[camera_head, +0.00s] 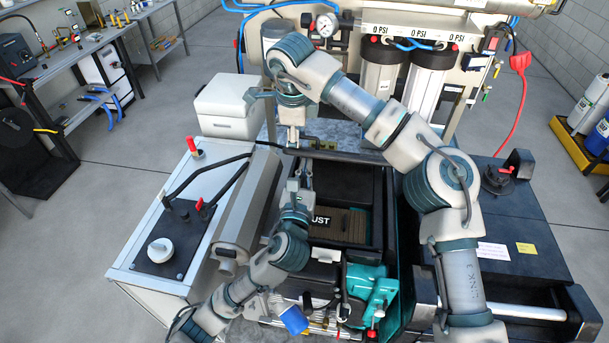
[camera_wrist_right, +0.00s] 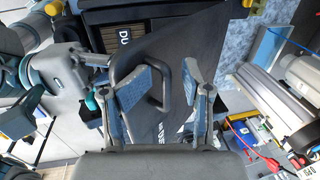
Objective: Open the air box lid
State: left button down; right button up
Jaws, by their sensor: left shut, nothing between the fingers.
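The air box (camera_head: 376,190) is the black box in the middle of the head view. Its inside shows a brown pleated filter (camera_head: 345,232) with a "DUST" label. The dark lid (camera_wrist_right: 205,50) appears raised in the right wrist view, with a black loop handle (camera_wrist_right: 157,90). My right gripper (camera_wrist_right: 168,76) is open, its fingers on either side of the handle; contact cannot be told. In the head view it points down at the box's far edge (camera_head: 293,138). My left gripper (camera_head: 300,183) is shut and empty over the box's left side.
A silver cylinder (camera_head: 248,205) and a white cabinet (camera_head: 140,255) with black pipes stand left of the box. A teal pump (camera_head: 370,285) is in front. Filter housings (camera_head: 428,80) and a gauge (camera_head: 326,25) stand behind. A dark flat top (camera_head: 525,230) lies right.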

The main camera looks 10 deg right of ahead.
jog(key=shift+w+d+f, duration=0.15)
jog(key=shift+w+d, duration=0.05)
jog(key=shift+s+a+r, duration=0.2)
